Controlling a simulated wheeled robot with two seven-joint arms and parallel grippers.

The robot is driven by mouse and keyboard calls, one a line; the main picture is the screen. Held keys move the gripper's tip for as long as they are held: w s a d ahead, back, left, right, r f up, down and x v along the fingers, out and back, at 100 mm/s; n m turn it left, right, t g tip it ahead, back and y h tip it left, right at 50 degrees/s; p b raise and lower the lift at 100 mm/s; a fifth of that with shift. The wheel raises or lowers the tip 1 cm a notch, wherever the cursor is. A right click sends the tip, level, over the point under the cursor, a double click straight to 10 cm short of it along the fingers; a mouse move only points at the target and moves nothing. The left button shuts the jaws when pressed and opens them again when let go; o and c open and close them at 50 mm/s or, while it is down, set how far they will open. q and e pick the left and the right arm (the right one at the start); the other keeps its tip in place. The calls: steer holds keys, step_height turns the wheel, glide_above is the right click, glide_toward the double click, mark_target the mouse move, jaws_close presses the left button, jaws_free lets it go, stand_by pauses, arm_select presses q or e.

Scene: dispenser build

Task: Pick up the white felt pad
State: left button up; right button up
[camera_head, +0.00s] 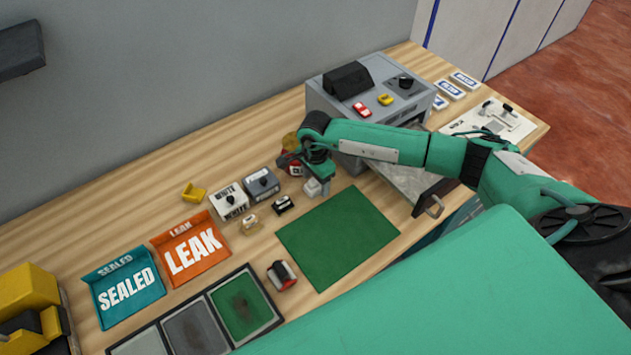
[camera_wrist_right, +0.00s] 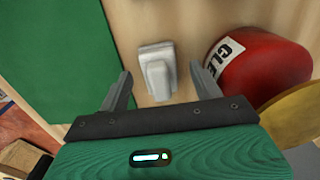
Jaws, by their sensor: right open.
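A small pale grey-white block (camera_wrist_right: 157,75), which I take to be the white felt pad, lies on the wooden table between my right gripper's fingers in the right wrist view. A thicker raised part sits on its flatter base. In the head view the white piece (camera_head: 314,188) shows just below my right gripper (camera_head: 311,178), near the green mat's upper left edge. My right gripper (camera_wrist_right: 160,88) is open and empty, with one finger on either side of the block. I cannot tell whether the fingers touch it. My left gripper is not in view.
A red labelled container (camera_wrist_right: 262,72) stands close beside the right finger. The green mat (camera_head: 338,238) lies clear. A grey machine (camera_head: 335,107) stands behind my arm. A WHITE-labelled box (camera_head: 229,204), a LEAK tray (camera_head: 191,249) and a SEALED tray (camera_head: 127,288) are to the left.

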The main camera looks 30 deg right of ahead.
steer(key=shift+f, duration=0.35)
steer(key=c, duration=1.1)
steer(key=shift+o, duration=0.2)
steer(key=shift+r, duration=0.1)
step_height(320, 180, up, 20)
steer(key=b, duration=0.4)
steer(key=shift+b, duration=0.4)
